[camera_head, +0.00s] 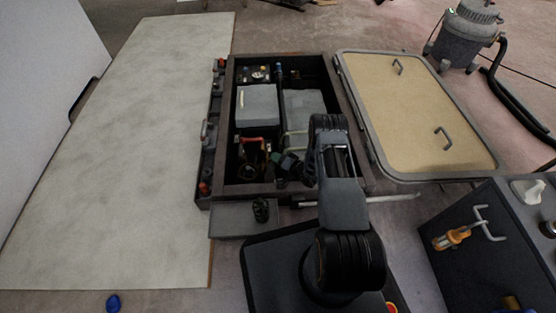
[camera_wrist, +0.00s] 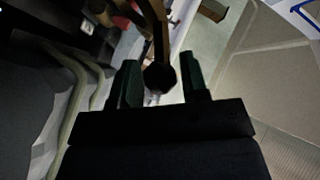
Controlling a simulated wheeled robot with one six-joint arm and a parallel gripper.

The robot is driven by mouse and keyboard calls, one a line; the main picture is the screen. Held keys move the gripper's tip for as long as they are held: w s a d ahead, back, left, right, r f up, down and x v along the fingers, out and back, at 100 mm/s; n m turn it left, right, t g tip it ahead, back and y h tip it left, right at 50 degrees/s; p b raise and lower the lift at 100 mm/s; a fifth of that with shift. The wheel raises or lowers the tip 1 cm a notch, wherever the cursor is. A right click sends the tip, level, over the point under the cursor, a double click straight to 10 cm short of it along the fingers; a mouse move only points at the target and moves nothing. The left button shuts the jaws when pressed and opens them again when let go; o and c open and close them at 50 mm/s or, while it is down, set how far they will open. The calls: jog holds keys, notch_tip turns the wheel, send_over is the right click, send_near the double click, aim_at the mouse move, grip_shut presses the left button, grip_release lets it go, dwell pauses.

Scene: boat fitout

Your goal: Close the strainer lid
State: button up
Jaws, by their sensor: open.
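My gripper (camera_wrist: 160,78) is open in the wrist view, with a dark green finger on each side. A dark knob-like end (camera_wrist: 159,77) on a brownish bar (camera_wrist: 158,35) shows between the fingers; I cannot tell if they touch it. In the head view my gripper (camera_head: 288,164) is low inside the open well, partly hidden by my arm. I cannot clearly make out the strainer lid. A dark fitting with a red handle (camera_head: 254,142) stands to the left of my gripper in the well; whether it belongs to the strainer is unclear.
The well's dark frame (camera_head: 228,120) surrounds grey boxes (camera_head: 258,105) and pipes. A tan hatch panel (camera_head: 415,112) lies open at its right. A pale board (camera_head: 130,140) is at the left. A dark cabinet (camera_head: 490,255) with a screwdriver (camera_head: 452,238) stands front right.

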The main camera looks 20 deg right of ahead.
jog(key=shift+w+a, duration=0.1)
jog(key=shift+w, duration=0.05)
jog(key=shift+c, duration=0.4)
grip_shut()
